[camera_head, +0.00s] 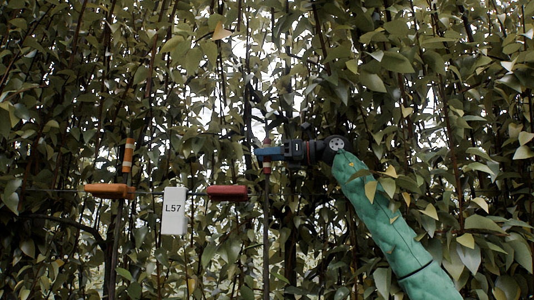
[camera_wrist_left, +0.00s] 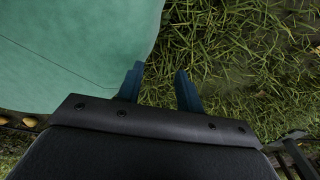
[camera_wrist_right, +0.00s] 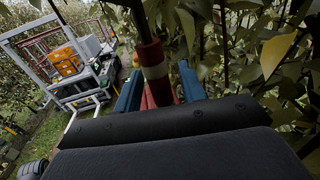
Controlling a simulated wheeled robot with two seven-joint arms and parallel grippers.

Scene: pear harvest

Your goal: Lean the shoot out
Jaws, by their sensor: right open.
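A thin upright shoot with a red-and-white band (camera_wrist_right: 152,60) stands between the fingers of my right gripper (camera_wrist_right: 158,88) in the right wrist view. The fingers are open on either side of it; I cannot tell whether either touches it. In the head view, my right gripper (camera_head: 262,155) reaches in from the right at this shoot, and a bit of the red band (camera_head: 267,170) shows just below the fingers. A red clip (camera_head: 228,192) sits on the wire to the left. My left gripper (camera_wrist_left: 160,86) is open and empty above grass; it is outside the head view.
An orange clip (camera_head: 108,190) and a white tag reading L57 (camera_head: 173,211) are on the same wire. Another stem has an orange band (camera_head: 128,155). Dense leaves surround the right gripper. A white-framed machine with an orange box (camera_wrist_right: 66,61) stands behind on grass.

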